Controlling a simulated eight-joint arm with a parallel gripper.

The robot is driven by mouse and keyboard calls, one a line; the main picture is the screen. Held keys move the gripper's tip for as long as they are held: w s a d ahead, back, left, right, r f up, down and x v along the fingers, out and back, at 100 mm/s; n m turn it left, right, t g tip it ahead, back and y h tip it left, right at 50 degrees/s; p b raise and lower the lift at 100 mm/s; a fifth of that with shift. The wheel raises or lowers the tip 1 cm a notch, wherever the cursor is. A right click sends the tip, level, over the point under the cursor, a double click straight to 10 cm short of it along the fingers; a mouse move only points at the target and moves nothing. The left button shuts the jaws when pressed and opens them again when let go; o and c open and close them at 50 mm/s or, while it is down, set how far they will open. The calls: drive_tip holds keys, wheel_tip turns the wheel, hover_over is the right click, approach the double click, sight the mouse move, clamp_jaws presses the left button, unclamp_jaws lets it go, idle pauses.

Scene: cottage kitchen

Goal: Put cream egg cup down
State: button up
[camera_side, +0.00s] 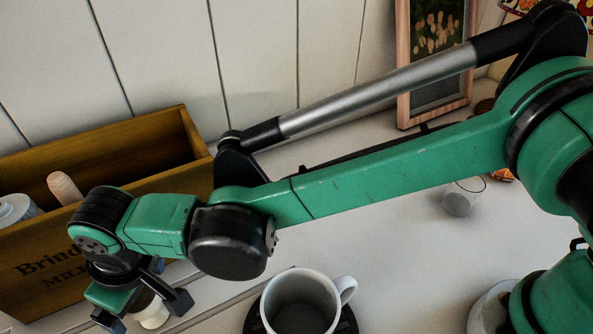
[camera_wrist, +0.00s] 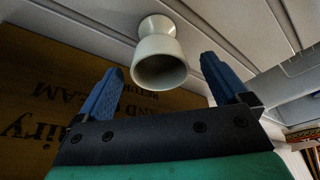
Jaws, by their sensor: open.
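The cream egg cup (camera_wrist: 160,66) shows in the wrist view between and beyond my two blue-padded fingers, with a gap on both sides. In the side view the egg cup (camera_side: 151,312) is at the lower left on the white surface, partly hidden behind my gripper (camera_side: 146,312). My gripper is open, its fingers on either side of the cup, and it holds nothing. In the wrist view my gripper (camera_wrist: 166,85) spans wider than the cup.
A wooden crate (camera_side: 150,142) with lettering stands close behind my gripper, with a pinkish-tan item (camera_side: 64,187) inside. A white mug (camera_side: 303,305) sits on a dark round mat at the front.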

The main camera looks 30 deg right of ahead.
drive_tip(key=v, duration=0.9)
drive_tip(key=w+d+r+m+t, duration=0.1)
drive_tip(key=w+d+r+m, duration=0.15)
drive_tip(key=d, duration=0.55)
drive_tip(key=w+d+r+m+t, duration=0.1)
drive_tip(key=w+d+r, duration=0.15)
drive_tip(key=d, duration=0.65)
drive_tip(key=s+d+f+m+t+h, duration=0.1)
drive_tip(key=s+d+f+m, duration=0.1)
drive_tip(key=d, duration=0.8)
drive_tip(key=s+d+f+m+t+h, duration=0.1)
drive_tip(key=s+d+f+m, duration=0.1)
drive_tip(key=d, duration=0.8)
drive_tip(key=shift+s+d+f+m+t, duration=0.15)
drive_tip(key=shift+s+d+m+t, duration=0.25)
drive_tip(key=shift+s+m, duration=0.45)
